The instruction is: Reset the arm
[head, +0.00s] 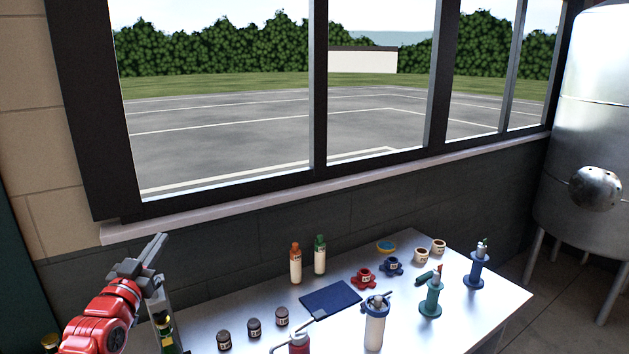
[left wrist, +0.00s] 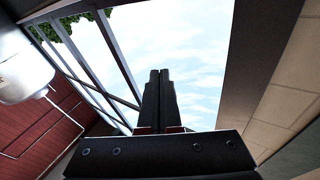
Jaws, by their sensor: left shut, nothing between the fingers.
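My left gripper (head: 157,246) is at the left of the head view, raised at the table's left end, below the window sill, with its fingers pointing up. Its fingers are together with nothing between them. In the left wrist view the closed fingers (left wrist: 159,95) stand upright against the window and sky. My red left arm (head: 100,318) comes in from the lower left. My right gripper does not show in either view.
The metal table (head: 487,309) holds bottles (head: 295,264), a blue mat (head: 331,299), dark jars (head: 254,328), a white canister (head: 375,328), and teal (head: 431,302) and blue (head: 477,270) spool stands. Dark bottles (head: 167,336) stand near my left arm. A steel tank (head: 590,130) stands right.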

